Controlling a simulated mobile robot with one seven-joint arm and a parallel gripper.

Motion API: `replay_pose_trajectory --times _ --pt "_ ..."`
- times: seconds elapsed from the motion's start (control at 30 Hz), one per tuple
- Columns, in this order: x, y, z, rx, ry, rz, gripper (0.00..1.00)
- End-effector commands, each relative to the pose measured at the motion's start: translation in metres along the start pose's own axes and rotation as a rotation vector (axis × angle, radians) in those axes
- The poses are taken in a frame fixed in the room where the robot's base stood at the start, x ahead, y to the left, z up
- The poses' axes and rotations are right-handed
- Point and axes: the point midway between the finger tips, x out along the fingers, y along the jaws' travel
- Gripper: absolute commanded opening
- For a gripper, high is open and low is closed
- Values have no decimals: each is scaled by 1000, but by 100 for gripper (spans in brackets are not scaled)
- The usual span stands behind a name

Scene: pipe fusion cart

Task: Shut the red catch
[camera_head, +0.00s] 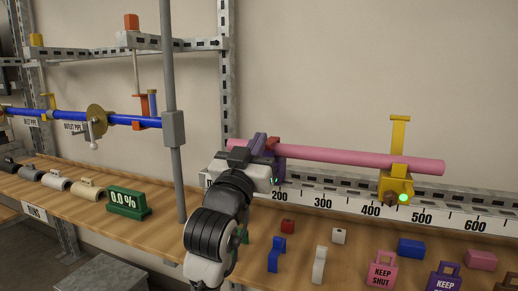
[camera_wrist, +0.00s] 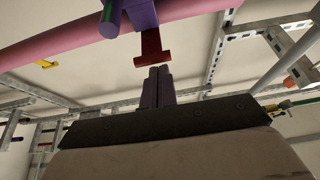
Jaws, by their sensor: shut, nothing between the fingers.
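The red catch (camera_wrist: 152,48) shows in the wrist view as a small dark red T-shaped piece below a purple clamp part (camera_wrist: 140,14) at the pink pipe (camera_wrist: 60,46). In the head view the red catch (camera_head: 273,142) is a small red bit beside the purple clamp (camera_head: 258,143) near the left end of the pink pipe (camera_head: 350,157). My gripper (camera_wrist: 159,70) is shut and empty, its tips just short of the red catch with a small gap showing. In the head view my gripper's body hides the lower part of the purple clamp.
A yellow clamp (camera_head: 395,188) with a green light and an upright yellow lever holds the pipe's right part. A numbered rail (camera_head: 340,202) runs below the pipe. A grey upright post (camera_head: 173,130) stands left of my arm. Loose blocks and padlock shapes (camera_head: 382,272) lie on the wooden bench.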

Motion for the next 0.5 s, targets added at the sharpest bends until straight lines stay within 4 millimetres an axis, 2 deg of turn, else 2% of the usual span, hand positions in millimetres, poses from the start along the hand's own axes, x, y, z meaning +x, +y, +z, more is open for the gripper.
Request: replay_pose_trajectory --times 0.5 --pt "-5 0 7 0 -3 1 0"
